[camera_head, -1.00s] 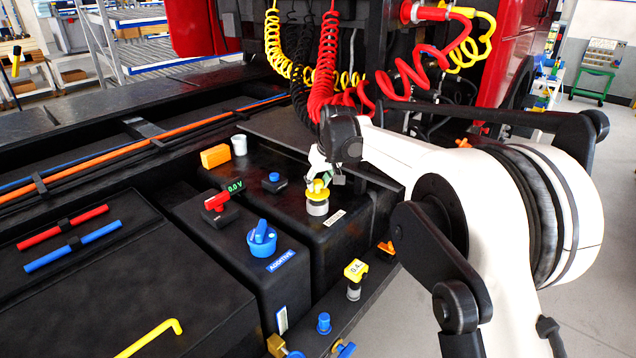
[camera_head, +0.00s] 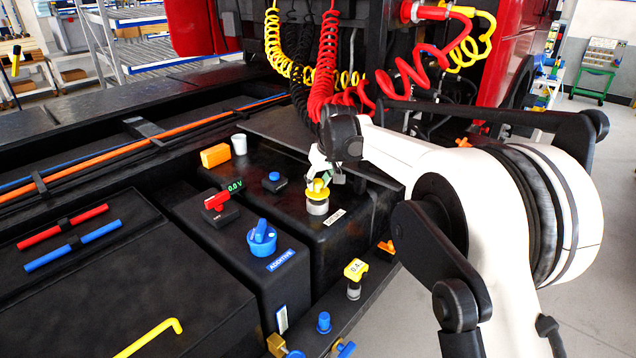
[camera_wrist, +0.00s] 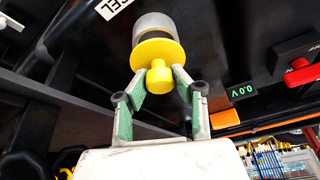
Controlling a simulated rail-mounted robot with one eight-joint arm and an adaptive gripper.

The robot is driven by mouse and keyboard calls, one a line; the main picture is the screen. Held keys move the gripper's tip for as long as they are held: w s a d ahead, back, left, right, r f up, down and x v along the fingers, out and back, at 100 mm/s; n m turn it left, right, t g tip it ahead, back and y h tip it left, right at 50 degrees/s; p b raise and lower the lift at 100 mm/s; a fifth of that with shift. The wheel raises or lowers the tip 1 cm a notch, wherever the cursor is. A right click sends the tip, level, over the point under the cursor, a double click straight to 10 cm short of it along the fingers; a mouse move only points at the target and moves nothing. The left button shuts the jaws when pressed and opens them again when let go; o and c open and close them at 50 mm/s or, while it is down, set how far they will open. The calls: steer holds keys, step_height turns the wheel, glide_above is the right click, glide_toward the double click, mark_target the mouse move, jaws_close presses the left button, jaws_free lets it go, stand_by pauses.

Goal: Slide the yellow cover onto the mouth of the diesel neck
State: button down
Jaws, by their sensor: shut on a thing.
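The yellow cover (camera_head: 316,193) is a disc with a round knob, at the top of the pale grey diesel neck (camera_head: 317,208) on the black tank. My gripper (camera_head: 322,179) is above it, shut on the cover's knob. In the wrist view, the green-padded fingers of my gripper (camera_wrist: 159,80) hold the knob of the yellow cover (camera_wrist: 154,51) from both sides. The disc lies in line with the grey neck (camera_wrist: 152,24). A dark band shows between disc and neck; I cannot tell whether the cover is seated or just off the mouth.
A blue additive cap (camera_head: 262,239) stands on the tank to the left. A red switch (camera_head: 215,203), a small blue knob (camera_head: 274,178), an orange block (camera_head: 214,155) and a grey cup (camera_head: 239,144) are nearby. Red coiled hoses (camera_head: 325,75) hang behind my wrist.

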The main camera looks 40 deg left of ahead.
steer(key=shift+f+b, duration=0.75)
steer(key=shift+f, duration=0.55)
steer(key=c, duration=1.4)
jaws_free()
steer(key=shift+r, duration=0.1)
steer(key=v, duration=1.2)
